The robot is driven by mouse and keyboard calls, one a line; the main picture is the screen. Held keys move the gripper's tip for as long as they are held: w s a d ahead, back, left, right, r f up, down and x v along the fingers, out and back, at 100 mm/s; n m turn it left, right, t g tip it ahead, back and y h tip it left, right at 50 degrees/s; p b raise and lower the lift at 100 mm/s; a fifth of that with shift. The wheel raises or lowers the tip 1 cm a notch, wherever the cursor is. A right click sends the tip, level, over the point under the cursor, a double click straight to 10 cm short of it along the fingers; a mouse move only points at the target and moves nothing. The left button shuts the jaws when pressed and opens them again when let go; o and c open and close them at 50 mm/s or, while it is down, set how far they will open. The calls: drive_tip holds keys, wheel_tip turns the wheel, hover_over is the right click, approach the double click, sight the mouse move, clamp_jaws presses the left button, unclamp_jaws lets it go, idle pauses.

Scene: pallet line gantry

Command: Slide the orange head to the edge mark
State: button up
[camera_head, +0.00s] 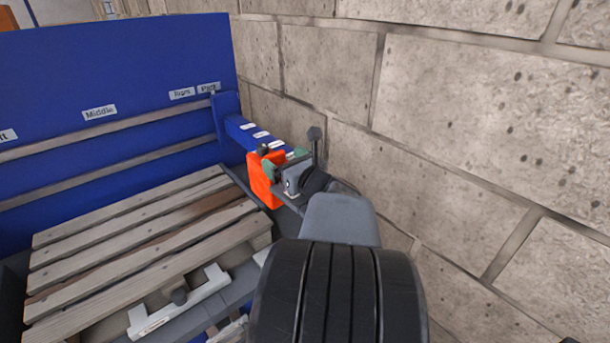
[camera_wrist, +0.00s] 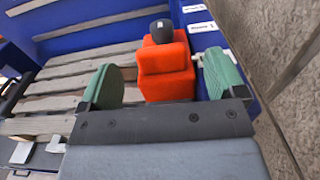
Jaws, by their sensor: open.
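The orange head (camera_wrist: 166,75) is a block with a dark round knob (camera_wrist: 162,31) on top. It sits on a blue rail (camera_head: 240,132) with white labels, at the right end of the blue frame. In the head view the orange head (camera_head: 263,180) is partly hidden by my gripper (camera_head: 285,163). In the wrist view my gripper (camera_wrist: 165,78) is open. The edge mark cannot be told for certain among the labels.
A blue back panel (camera_head: 110,75) carries labels, including one reading "Middle" (camera_head: 99,112). A wooden slatted pallet (camera_head: 130,250) lies left of my arm. A stone block wall (camera_head: 480,110) stands close on the right, leaving little room there.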

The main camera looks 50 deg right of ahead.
drive_tip(key=s, duration=0.3)
drive_tip(key=s+a, duration=0.1)
drive_tip(key=s, duration=0.5)
drive_tip(key=shift+s+a, duration=0.15)
drive_tip(key=shift+s, duration=0.15)
